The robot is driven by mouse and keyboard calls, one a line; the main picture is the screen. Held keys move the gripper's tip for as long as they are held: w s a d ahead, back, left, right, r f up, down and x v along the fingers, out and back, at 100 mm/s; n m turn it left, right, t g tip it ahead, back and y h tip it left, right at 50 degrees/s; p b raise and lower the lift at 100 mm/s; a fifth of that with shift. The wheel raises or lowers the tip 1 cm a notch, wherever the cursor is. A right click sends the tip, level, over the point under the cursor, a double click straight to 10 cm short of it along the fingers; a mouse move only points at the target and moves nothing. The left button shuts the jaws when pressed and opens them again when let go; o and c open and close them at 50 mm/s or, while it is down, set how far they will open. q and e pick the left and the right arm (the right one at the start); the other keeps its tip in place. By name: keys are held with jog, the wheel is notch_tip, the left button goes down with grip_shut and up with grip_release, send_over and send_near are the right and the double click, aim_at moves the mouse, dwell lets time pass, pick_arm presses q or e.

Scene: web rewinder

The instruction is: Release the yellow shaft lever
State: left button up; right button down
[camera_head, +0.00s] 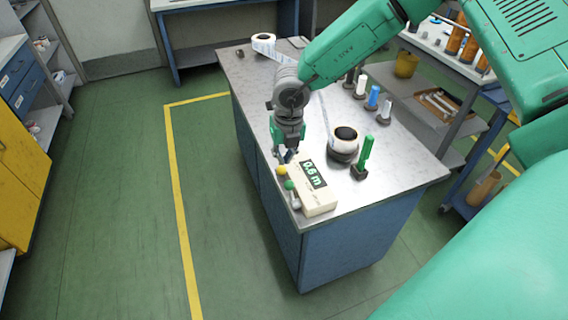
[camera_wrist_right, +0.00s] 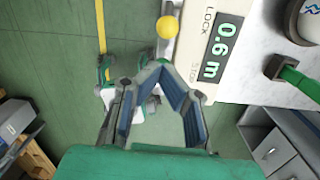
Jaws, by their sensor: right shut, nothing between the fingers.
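The yellow shaft lever shows its ball knob (camera_head: 282,171) at the left side of a cream counter box (camera_head: 318,201) reading 0.6 m. In the right wrist view the knob (camera_wrist_right: 167,27) sits beside the printed word LOCK, on a pale stem. My right gripper (camera_head: 288,156) is just behind the knob in the head view. In the wrist view its fingers (camera_wrist_right: 160,66) are shut and empty, apart from the knob. My left gripper is in neither view.
The box stands on a metal-topped bench (camera_head: 400,170) near its left edge. Another roll (camera_head: 264,44) is at the back. Floor left of the bench is clear.

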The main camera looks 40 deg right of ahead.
aim_at(280, 171)
jog(key=f, duration=0.8)
jog(key=shift+w+d+f, duration=0.2)
jog(key=shift+w+f, duration=0.15)
jog(key=shift+f, duration=0.05)
jog(key=shift+a, duration=0.1)
